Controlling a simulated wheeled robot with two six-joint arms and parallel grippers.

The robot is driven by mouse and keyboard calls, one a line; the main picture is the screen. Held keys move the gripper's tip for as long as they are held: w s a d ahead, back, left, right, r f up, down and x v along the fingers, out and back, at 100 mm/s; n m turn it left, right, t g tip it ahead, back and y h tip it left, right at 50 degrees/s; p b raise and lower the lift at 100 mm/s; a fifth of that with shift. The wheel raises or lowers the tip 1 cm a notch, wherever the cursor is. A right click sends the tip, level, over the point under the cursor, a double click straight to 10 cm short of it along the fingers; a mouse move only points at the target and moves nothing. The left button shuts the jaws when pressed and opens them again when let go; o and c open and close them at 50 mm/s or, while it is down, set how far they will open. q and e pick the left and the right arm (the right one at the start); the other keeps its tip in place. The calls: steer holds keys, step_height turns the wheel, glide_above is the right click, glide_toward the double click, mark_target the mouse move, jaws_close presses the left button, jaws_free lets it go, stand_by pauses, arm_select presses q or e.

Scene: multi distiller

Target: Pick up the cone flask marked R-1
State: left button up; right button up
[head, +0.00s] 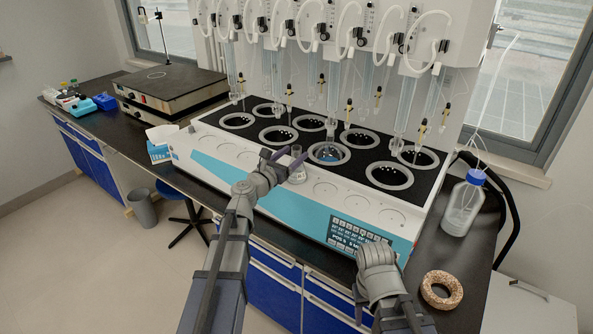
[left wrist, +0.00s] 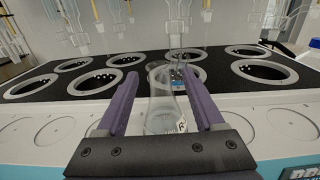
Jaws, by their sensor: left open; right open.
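A clear glass cone flask (head: 298,170) stands on the white front ledge of the distiller (head: 232,152). In the left wrist view the flask (left wrist: 163,108) is upright, with a small label (left wrist: 182,126) on which an R can be read; the rest is unclear. My left gripper (head: 284,156) is open, and in the left wrist view its fingers (left wrist: 158,82) lie on either side of the flask, with gaps visible. My right gripper (head: 374,262) is low in front of the distiller's control panel, apart from the flask; its fingers are mostly hidden.
The distiller has several round wells with glass tubes hanging above; one well (head: 328,154) holds something blue. A hot plate (head: 172,85) is at the back left. Ledge beside the flask is clear.

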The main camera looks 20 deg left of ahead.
arm_select(q)
steer(key=shift+x, duration=1.2)
steer(key=shift+c, duration=0.4)
jaws_close()
